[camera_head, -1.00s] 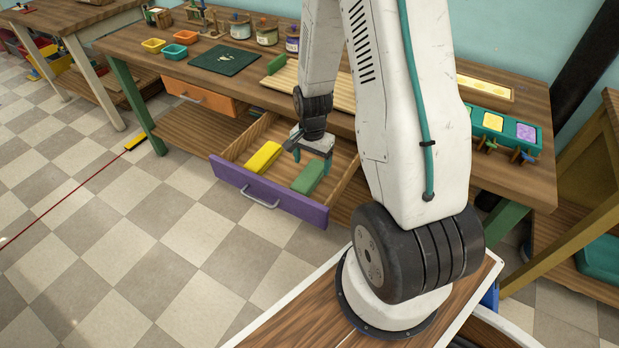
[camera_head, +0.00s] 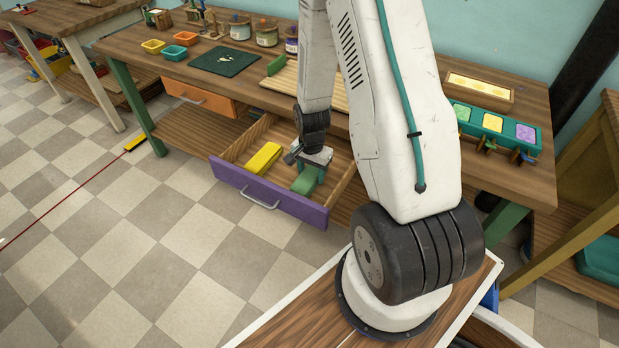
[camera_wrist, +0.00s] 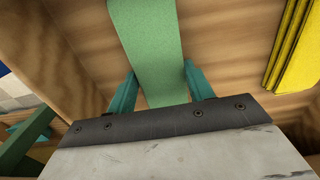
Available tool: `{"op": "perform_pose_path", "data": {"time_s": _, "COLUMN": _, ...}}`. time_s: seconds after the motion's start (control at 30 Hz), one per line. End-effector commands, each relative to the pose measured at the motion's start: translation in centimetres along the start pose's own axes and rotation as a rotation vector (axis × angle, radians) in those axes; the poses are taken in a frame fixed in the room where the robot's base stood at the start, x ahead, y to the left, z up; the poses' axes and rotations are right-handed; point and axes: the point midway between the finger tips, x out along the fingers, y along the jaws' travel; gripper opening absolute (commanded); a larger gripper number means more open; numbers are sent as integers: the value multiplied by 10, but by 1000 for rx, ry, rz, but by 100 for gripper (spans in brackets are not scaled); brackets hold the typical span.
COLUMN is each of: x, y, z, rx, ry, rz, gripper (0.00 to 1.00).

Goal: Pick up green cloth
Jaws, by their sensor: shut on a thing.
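The green cloth (camera_head: 306,181) is a folded block lying in the open purple-fronted drawer (camera_head: 230,176). In the wrist view the green cloth (camera_wrist: 148,45) runs up between the two teal fingers. My gripper (camera_head: 308,178) is down inside the drawer over the cloth, its fingers partly hidden in the head view. In the wrist view my gripper (camera_wrist: 158,90) has one finger on each side of the cloth, shut on it. The cloth's lower end is hidden behind the gripper body.
A yellow folded cloth (camera_head: 263,158) lies to the left in the same drawer; it also shows in the wrist view (camera_wrist: 290,45). The drawer's wooden walls stand close around. The workbench top (camera_head: 165,62) overhangs behind, with trays and jars on it.

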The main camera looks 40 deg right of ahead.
Motion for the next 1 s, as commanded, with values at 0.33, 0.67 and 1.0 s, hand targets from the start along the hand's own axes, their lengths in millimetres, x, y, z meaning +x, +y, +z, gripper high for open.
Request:
{"op": "perform_pose_path", "data": {"time_s": 0.33, "x": -17, "y": -1, "z": -1, "rx": 0, "ry": 2, "rz": -2, "gripper": 30}}
{"op": "perform_pose_path", "data": {"time_s": 0.67, "x": -77, "y": -1, "z": -1, "rx": 0, "ry": 3, "rz": -4, "gripper": 30}}
{"op": "perform_pose_path", "data": {"time_s": 1.0, "x": -100, "y": 0, "z": 0, "rx": 0, "ry": 0, "rz": 0, "gripper": 30}}
